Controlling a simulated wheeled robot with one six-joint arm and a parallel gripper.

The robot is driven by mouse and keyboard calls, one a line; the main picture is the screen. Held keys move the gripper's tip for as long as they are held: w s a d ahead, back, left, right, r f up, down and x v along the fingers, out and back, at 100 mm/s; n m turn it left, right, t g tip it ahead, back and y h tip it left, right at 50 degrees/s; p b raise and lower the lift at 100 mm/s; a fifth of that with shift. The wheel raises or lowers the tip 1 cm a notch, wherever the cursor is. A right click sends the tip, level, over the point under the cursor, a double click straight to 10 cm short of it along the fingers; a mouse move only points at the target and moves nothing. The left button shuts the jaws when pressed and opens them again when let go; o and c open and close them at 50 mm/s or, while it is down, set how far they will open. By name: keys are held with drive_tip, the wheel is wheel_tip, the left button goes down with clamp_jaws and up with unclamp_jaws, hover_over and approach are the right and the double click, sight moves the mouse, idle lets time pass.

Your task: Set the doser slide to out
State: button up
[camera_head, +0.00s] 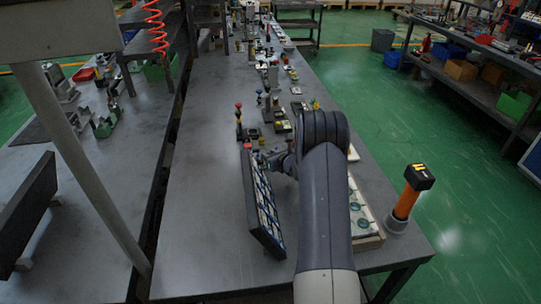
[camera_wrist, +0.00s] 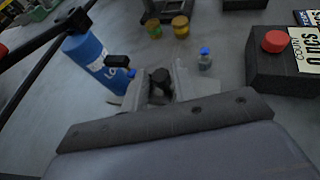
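My gripper (camera_wrist: 161,84) shows in the wrist view with its two pale fingers on either side of a small dark knob (camera_wrist: 160,80). I cannot tell whether the fingers touch it or whether it is the doser slide's handle. A blue cylinder (camera_wrist: 88,58) with white lettering stands tilted in the picture just left of the fingers, with a black tab (camera_wrist: 117,61) beside it. No doser slide can be made out for certain. In the head view my gripper (camera_head: 270,160) is small, partly hidden by my arm, low over the bench beside a dark panel.
The dark panel (camera_head: 262,205) with a red button (camera_wrist: 275,41) and white labels stands close to the right in the wrist view. Two yellowish knobs (camera_wrist: 180,25) and a blue-capped piece (camera_wrist: 205,60) lie beyond. An orange post (camera_head: 408,195) stands at the bench's right edge. The bench's front left is clear.

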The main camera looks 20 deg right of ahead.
clamp_jaws()
idle(0.3)
drive_tip(key=d+b, duration=0.2)
drive_tip(key=s+d+b, duration=0.1)
drive_tip(key=d+b, duration=0.1)
drive_tip(key=shift+s+d+f, duration=0.1)
drive_tip(key=shift+d+f, duration=0.1)
drive_tip(key=shift+s+d+r, duration=0.2)
drive_tip(key=shift+d, duration=0.25)
unclamp_jaws()
drive_tip(key=shift+d, duration=0.15)
